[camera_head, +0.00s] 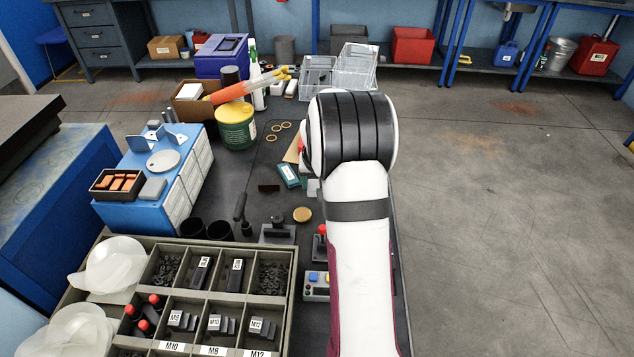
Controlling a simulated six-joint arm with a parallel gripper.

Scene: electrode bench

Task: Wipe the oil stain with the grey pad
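My arm reaches across the bench from the front, and its large white and black joint covers the space beyond it. My gripper is not visible; the arm hides it. A small grey block (152,189) lies on the blue box at the left, beside a tray of orange pieces. A light grey piece (313,188) shows on the bench just left of my arm. I cannot tell which of these, if either, is the grey pad. No oil stain is clearly recognisable on the dark bench top (240,172); part of the bench is hidden behind my arm.
A compartment tray (292,255) of small parts fills the front left. The blue box (184,190) stands behind it. A green and yellow tub (236,127), bottles, a purple case (221,62) and clear bins (355,67) crowd the back. Open floor lies right of the bench.

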